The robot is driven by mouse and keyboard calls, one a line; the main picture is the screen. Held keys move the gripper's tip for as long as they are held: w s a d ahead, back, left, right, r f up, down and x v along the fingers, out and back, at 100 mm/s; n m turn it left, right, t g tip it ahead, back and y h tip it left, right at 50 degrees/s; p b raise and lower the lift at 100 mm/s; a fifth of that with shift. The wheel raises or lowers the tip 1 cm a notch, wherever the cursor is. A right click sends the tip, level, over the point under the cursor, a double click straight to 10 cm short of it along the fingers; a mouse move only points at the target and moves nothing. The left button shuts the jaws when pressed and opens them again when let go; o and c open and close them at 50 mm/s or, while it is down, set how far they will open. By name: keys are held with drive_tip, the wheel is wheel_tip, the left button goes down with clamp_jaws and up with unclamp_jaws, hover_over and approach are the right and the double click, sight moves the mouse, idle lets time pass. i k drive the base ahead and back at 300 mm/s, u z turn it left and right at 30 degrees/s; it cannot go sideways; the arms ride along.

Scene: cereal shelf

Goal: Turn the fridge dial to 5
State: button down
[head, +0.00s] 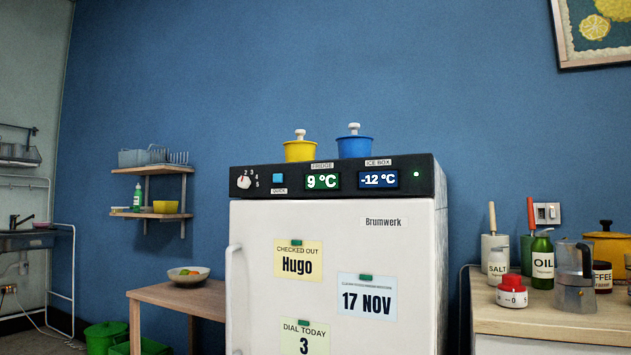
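The white fridge (330,230) stands in the middle of the head view with its door shut. A black control panel (430,178) runs along its top front. A green display (322,181) labelled FRIDGE reads 9 °C. A blue display (378,180) labelled ICE BOX reads -12 °C. A note (304,338) on the door says "DIAL TODAY 3". My gripper is not in view.
A light blue button (278,179) sits just right of the dial. Yellow (300,151) and blue (355,147) pots stand on the fridge. A wooden table (170,296) with a bowl (187,274) is left; a counter (560,322) with jars and bottles is right.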

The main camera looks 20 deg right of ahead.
sight(243, 181)
drive_tip(key=k, duration=0.55)
drive_tip(key=u, duration=0.9)
drive_tip(key=i, duration=1.3)
drive_tip(key=z, duration=0.05)
